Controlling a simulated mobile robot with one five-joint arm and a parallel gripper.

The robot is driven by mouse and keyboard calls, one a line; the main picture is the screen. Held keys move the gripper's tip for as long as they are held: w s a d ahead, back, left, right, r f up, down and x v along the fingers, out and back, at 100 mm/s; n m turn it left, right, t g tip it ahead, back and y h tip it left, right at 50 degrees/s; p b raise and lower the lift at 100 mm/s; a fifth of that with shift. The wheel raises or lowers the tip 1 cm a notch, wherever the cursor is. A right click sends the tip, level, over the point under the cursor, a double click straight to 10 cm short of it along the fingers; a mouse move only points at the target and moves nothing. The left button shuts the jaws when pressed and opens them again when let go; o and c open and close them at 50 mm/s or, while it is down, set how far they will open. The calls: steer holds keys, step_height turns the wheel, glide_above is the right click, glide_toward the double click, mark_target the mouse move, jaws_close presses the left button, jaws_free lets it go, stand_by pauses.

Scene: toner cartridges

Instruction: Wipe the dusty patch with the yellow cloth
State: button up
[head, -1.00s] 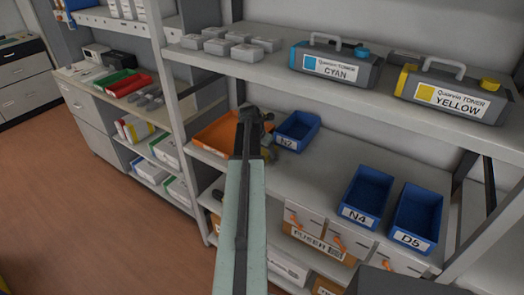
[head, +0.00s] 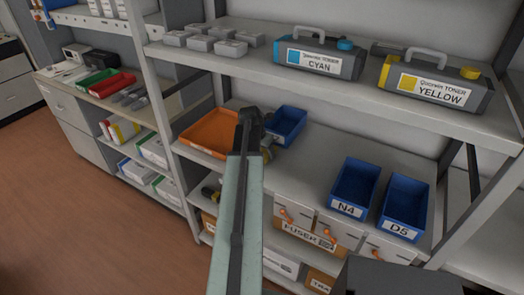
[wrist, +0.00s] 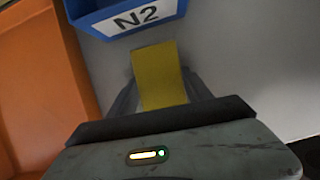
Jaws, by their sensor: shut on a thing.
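The yellow cloth (wrist: 159,76) shows in the wrist view as a flat yellow piece between my two fingers. My gripper (wrist: 160,95) is shut on it, just in front of the blue N2 bin (wrist: 125,18). In the head view my gripper (head: 266,150) is over the middle shelf (head: 300,178), mostly hidden behind my own arm, with only a small yellowish bit showing. I cannot make out a dusty patch in either view; the cloth, gripper and arm hide part of the shelf.
An orange tray (head: 208,132) lies left of my gripper. Blue bins N4 (head: 353,187) and D5 (head: 404,206) stand to the right, with bare shelf between. Cyan (head: 318,60) and yellow (head: 435,86) toner cartridges stand on the shelf above.

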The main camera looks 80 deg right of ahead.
mark_target(281, 160)
steer(key=shift+s+a+r, duration=0.1)
steer(key=shift+s+a, duration=0.15)
steer(key=shift+s, duration=0.6)
steer(key=shift+s+a, duration=0.2)
steer(key=shift+s, duration=0.6)
steer(key=shift+s+a, duration=0.25)
steer(key=shift+s, duration=0.6)
steer(key=shift+s+a, duration=0.2)
steer(key=shift+s, duration=0.65)
step_height(281, 160, up, 6)
steer(key=p, duration=0.6)
step_height(281, 160, up, 3)
steer(key=p, duration=0.3)
